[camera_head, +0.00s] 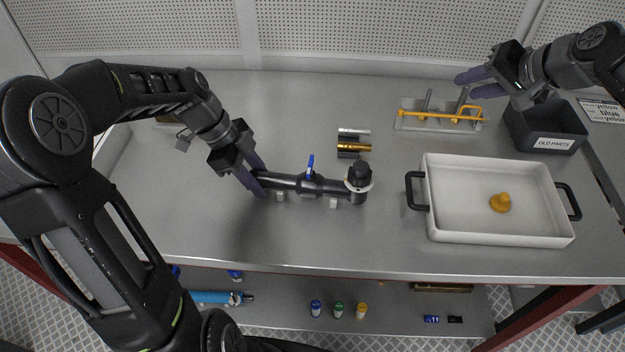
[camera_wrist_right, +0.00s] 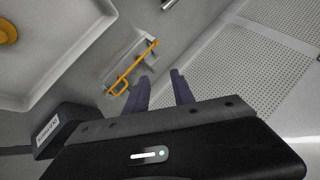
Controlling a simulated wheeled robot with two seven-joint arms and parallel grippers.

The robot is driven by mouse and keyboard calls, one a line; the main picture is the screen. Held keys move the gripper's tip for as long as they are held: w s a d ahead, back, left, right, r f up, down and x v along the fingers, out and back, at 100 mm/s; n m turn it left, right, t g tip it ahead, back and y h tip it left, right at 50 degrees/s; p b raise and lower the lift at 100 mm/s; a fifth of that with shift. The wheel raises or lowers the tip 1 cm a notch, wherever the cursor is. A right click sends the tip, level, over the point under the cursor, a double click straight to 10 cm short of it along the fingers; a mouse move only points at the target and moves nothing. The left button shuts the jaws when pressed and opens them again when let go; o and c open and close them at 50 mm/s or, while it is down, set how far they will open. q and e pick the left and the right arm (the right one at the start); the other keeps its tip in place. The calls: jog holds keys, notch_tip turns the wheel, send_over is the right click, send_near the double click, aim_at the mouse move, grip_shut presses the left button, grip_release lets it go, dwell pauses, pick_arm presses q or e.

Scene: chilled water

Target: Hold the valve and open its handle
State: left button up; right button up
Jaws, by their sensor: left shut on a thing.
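The valve (camera_head: 311,187) is a dark pipe lying left to right on the table, with a black cap-like end (camera_head: 359,174) at its right. Its blue handle (camera_head: 310,167) stands up from the middle, across the pipe. My left gripper (camera_head: 256,182) is shut on the left end of the valve's pipe. My right gripper (camera_head: 474,81) is raised at the upper right, away from the valve, above the area by the yellow rack; its two fingers are apart and empty in the right wrist view (camera_wrist_right: 162,92). The valve does not show in the right wrist view.
A white tray (camera_head: 440,233) with black handles holds an orange knob (camera_head: 500,203). A yellow-barred rack (camera_head: 440,115) and a dark "OLD PARTS" bin (camera_head: 545,130) stand behind it. Small silver and gold cylinders (camera_head: 354,147) lie behind the valve. The table front is clear.

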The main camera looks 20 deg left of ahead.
jog(key=s+a+f+n+g, duration=0.1)
jog(key=s+a+g, duration=0.1)
jog(key=s+a, duration=0.45)
jog(key=s+a+n+g, duration=0.2)
jog(key=s+a, duration=0.1)
jog(key=a, duration=0.7)
jog(key=n+g+h, duration=0.2)
send_over(310, 164)
jog(key=f, duration=0.2)
jog(key=shift+f, duration=0.1)
jog(key=shift+f, duration=4.4)
jog(key=shift+a, duration=0.1)
jog(key=c, duration=0.6)
jog(key=shift+s+r, duration=0.1)
grip_shut()
